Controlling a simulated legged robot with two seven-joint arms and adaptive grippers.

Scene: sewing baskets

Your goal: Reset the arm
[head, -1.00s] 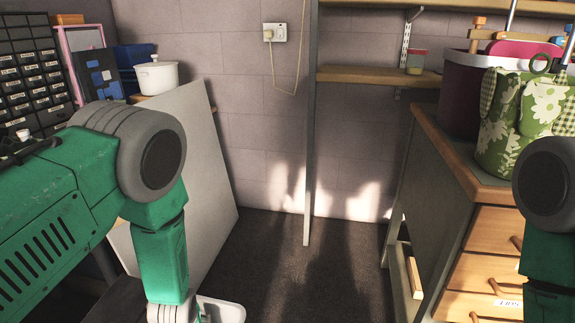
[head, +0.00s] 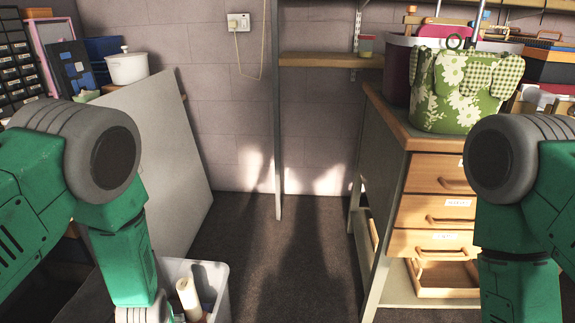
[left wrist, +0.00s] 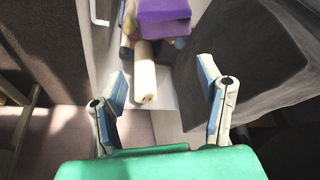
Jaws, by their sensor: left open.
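My left arm comes in from the left in the head view, bent downward, with its gripper below the frame. In the left wrist view my left gripper (left wrist: 165,95) is open, its two fingers spread wide with nothing between the tips. Beyond it are a cream roll (left wrist: 145,82) and a purple item (left wrist: 163,18), and I cannot tell their exact distance. The cream roll also shows in the head view (head: 189,298), standing in a white bin (head: 222,285). My right arm shows at the right of the head view; its gripper is out of view.
A wooden drawer unit (head: 432,172) stands at the right with a green floral sewing basket (head: 462,100) on top. A grey board (head: 165,150) leans on the left. A white pot (head: 127,68) stands behind it. The dark floor (head: 285,260) between is clear.

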